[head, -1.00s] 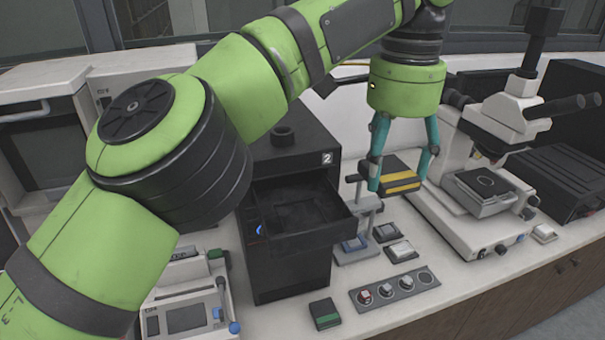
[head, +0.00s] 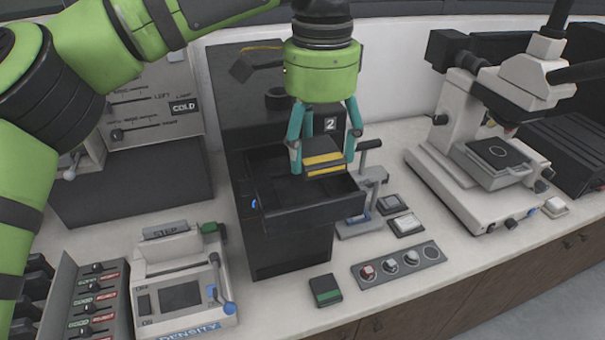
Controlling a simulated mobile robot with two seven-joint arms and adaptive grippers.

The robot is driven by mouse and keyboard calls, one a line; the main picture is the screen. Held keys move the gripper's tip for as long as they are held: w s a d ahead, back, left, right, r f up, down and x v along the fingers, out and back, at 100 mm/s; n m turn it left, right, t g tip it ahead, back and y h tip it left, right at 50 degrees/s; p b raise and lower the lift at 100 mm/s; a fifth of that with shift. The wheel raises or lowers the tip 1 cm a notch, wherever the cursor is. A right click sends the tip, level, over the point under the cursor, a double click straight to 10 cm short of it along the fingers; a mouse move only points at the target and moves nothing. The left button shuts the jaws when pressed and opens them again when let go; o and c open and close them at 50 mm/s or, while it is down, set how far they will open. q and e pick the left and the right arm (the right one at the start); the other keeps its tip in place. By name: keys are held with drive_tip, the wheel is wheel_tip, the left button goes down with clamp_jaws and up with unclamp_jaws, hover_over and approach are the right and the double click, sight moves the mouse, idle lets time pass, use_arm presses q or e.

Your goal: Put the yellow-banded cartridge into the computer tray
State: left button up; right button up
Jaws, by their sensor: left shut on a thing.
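The yellow-banded cartridge (head: 323,166) is a dark block with yellow stripes. My left gripper (head: 322,160) is shut on it, one teal finger on each side. The cartridge is over the right part of the open computer tray (head: 315,216), a black drawer pulled out of the tall black computer (head: 228,118) marked 2. I cannot tell how far it is above the tray floor. The left part of the tray looks empty. My right gripper is not in view.
A small lever stand (head: 369,190) is close to the tray's right side. A green-striped cartridge (head: 325,290) and a panel with round sockets (head: 398,264) lie in front. A microscope (head: 490,150) stands right, a density device (head: 183,285) left.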

sight(302, 192)
use_arm(q)
drive_tip(key=shift+s+a+f, duration=0.1)
drive_tip(key=shift+a+f, duration=0.15)
drive_tip(key=shift+a, duration=0.3)
drive_tip(key=shift+s+a+f, duration=0.1)
drive_tip(key=shift+a+f, duration=0.15)
drive_tip(key=shift+a, duration=0.25)
drive_tip(key=shift+a+f, duration=0.1)
drive_tip(key=shift+f, duration=0.1)
drive_tip(key=shift+f+p, duration=0.6)
drive_tip(key=shift+f, duration=1.3)
drive_tip(key=shift+f, duration=0.1)
drive_tip(key=o, duration=1.6)
drive_tip(key=shift+o, duration=0.2)
wheel_tip(302, 192, up, 12)
drive_tip(key=shift+r+b, duration=0.15)
drive_tip(key=shift+b, duration=0.5)
